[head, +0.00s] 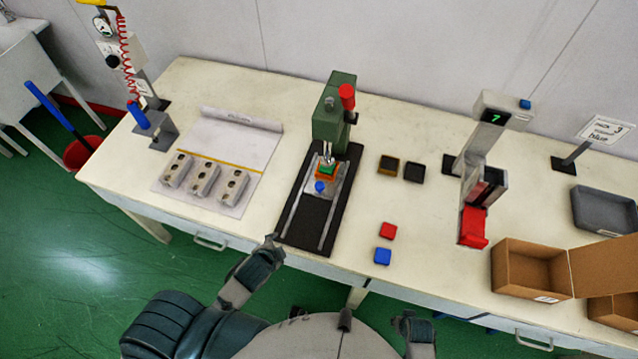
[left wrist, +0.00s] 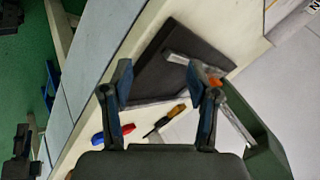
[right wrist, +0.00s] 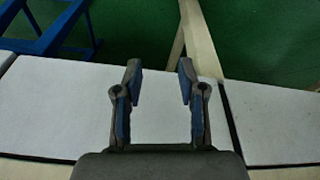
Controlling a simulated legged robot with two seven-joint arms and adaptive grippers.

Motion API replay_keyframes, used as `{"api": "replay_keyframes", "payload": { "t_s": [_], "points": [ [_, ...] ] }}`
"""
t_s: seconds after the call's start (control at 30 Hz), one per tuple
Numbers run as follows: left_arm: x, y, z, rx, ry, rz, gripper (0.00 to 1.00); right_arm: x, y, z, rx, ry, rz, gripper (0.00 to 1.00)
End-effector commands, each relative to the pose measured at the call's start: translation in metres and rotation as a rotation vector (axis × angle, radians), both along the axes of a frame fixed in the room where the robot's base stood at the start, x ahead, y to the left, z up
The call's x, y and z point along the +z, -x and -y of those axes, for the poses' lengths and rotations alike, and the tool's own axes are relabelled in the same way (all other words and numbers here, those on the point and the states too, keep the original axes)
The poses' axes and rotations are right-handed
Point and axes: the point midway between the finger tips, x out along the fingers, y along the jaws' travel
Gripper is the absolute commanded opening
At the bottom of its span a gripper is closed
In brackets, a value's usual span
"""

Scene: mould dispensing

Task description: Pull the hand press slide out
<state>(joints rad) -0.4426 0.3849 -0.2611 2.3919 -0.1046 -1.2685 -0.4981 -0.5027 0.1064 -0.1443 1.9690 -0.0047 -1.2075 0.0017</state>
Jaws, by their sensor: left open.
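The hand press (head: 332,115) is green with a red handle (head: 347,97) and stands at the back of a black base plate (head: 318,222) with two rails. Its metal slide (head: 341,188) is under the press head and carries an orange and green mould (head: 327,170). A blue knob (head: 319,187) is at the slide's front. My left gripper (head: 271,242) is open and empty, left of the plate's front end and apart from the knob. In the left wrist view, the black plate (left wrist: 185,62) lies beyond its spread fingers. My right gripper (right wrist: 160,72) is open and empty.
Metal blocks (head: 204,180) lie on a sheet to the left. Red (head: 388,231) and blue (head: 383,256) pieces and two dark pieces lie right of the plate. A display stand (head: 487,150) and cardboard box (head: 532,268) are farther right. The table front left of the plate is clear.

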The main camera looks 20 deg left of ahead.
Motion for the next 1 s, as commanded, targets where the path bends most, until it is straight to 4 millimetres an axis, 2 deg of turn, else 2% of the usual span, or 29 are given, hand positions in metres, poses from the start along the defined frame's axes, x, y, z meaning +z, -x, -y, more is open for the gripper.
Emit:
{"api": "replay_keyframes", "payload": {
  "t_s": [0.03,0.23,0.37,0.47,0.6,0.7,0.83,1.0],
  "points": [
    [0.007,-0.008,0.000,-0.077,-0.059,0.036,0.59,-0.015,0.003,0.001,0.001,0.001,-0.010,0.40],
    [0.023,-0.037,0.003,-0.358,-0.289,0.164,0.59,-0.074,0.017,0.004,0.006,0.001,-0.036,0.40],
    [0.034,-0.056,0.005,-0.567,-0.479,0.255,0.59,-0.117,0.036,0.007,0.009,0.002,-0.057,0.40],
    [0.043,-0.071,0.005,-0.769,-0.677,0.340,0.59,-0.156,0.058,0.010,0.013,0.006,-0.077,0.40],
    [0.057,-0.091,0.005,-1.121,-1.061,0.480,0.59,-0.214,0.110,0.017,0.022,0.011,-0.112,0.40],
    [0.063,-0.098,0.003,-1.345,-1.327,0.560,0.59,-0.243,0.149,0.024,0.027,0.015,-0.132,0.40],
    [0.065,-0.099,-0.001,-1.538,-1.568,0.625,0.59,-0.262,0.187,0.031,0.031,0.017,-0.149,0.40],
    [0.065,-0.102,-0.002,-1.637,-1.701,0.659,0.59,-0.269,0.208,0.036,0.035,0.019,-0.157,0.40]
  ]
}}
